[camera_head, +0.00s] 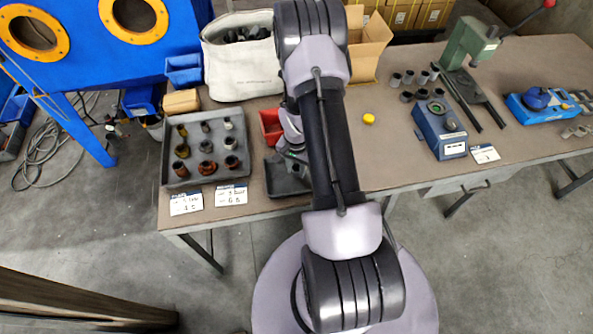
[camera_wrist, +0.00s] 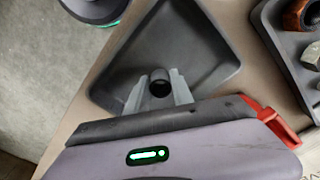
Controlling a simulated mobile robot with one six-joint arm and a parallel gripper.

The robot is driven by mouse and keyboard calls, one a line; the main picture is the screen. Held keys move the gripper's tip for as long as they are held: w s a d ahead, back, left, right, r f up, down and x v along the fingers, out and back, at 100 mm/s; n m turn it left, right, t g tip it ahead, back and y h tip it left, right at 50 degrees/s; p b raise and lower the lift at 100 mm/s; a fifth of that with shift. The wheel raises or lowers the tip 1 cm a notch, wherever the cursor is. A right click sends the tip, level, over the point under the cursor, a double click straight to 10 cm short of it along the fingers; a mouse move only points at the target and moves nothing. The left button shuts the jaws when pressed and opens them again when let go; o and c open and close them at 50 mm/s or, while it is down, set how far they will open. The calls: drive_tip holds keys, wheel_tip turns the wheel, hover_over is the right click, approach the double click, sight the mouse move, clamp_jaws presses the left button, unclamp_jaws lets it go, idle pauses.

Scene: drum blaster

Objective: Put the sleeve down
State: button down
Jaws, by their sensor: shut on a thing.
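The sleeve (camera_wrist: 160,88) is a small dark grey tube, seen from above with its open end up, in the wrist view. My gripper (camera_wrist: 159,92) is shut on it, one pale finger at each side. Both are over a shallow, empty dark grey tray (camera_wrist: 192,42). I cannot tell whether the sleeve touches the tray floor. In the head view the small tray (camera_head: 283,184) lies at the table's front edge, partly hidden by my arm. My gripper (camera_head: 294,158) is above it there, and the sleeve is hidden.
A larger grey tray (camera_head: 168,160) with several upright sleeves stands to the left. A red bin (camera_head: 270,126) is just behind the small tray. A white bag (camera_head: 243,70) and an open cardboard box (camera_head: 368,50) stand behind. A blue device (camera_head: 438,128) is at right.

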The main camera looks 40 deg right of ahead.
drive_tip(key=shift+f+b, duration=0.4)
drive_tip(key=shift+f, duration=0.55)
drive_tip(key=c, duration=1.1)
unclamp_jaws()
drive_tip(key=shift+r, duration=0.1)
